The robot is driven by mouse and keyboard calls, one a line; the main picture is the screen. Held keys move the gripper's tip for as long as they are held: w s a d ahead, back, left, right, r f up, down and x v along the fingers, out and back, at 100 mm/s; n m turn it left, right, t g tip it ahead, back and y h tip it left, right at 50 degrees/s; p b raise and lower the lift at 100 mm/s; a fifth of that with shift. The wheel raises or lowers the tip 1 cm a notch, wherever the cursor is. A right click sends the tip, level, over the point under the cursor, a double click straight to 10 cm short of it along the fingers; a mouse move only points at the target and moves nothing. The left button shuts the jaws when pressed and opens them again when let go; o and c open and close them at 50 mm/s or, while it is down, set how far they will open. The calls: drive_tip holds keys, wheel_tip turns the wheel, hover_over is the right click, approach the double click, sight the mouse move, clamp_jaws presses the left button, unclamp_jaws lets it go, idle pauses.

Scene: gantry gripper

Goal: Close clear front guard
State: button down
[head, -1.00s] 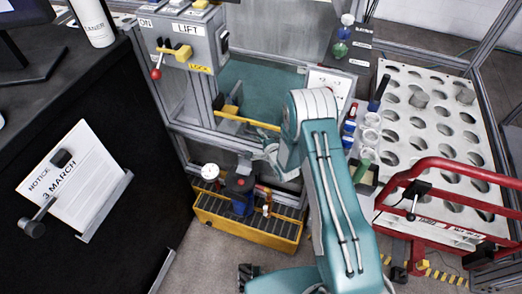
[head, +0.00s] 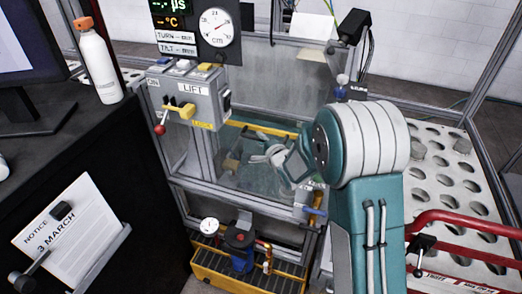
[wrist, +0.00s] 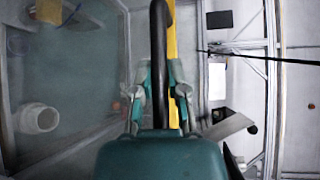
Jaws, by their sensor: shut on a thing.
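The clear front guard (head: 240,172) is a see-through panel low in the metal frame, below and right of the LIFT box, with a yellow strip (head: 262,130) along its upper edge. My gripper (head: 270,157) is at the panel, partly hidden by my own arm. In the wrist view, my gripper's fingers (wrist: 161,88) are shut around a black bar-like handle (wrist: 158,55), with the yellow strip (wrist: 173,45) right beside it. The clear panel (wrist: 85,85) fills the left of that view.
A grey LIFT box (head: 190,95) with a red-knobbed lever stands left of the guard. A yellow tray (head: 245,272) with fittings lies below. A red rail (head: 465,225) and a perforated white table (head: 450,175) are at right. A dark desk (head: 85,150) is at left.

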drive_tip(key=shift+w+r, duration=0.1)
drive_tip(key=shift+r, duration=0.35)
drive_tip(key=c, duration=0.6)
unclamp_jaws()
drive_tip(key=shift+r, duration=0.1)
drive_tip(key=shift+c, duration=0.2)
drive_tip(key=shift+s, duration=0.2)
drive_tip(key=v, duration=1.1)
drive_tip(key=shift+s, duration=0.25)
drive_tip(key=shift+d, duration=0.1)
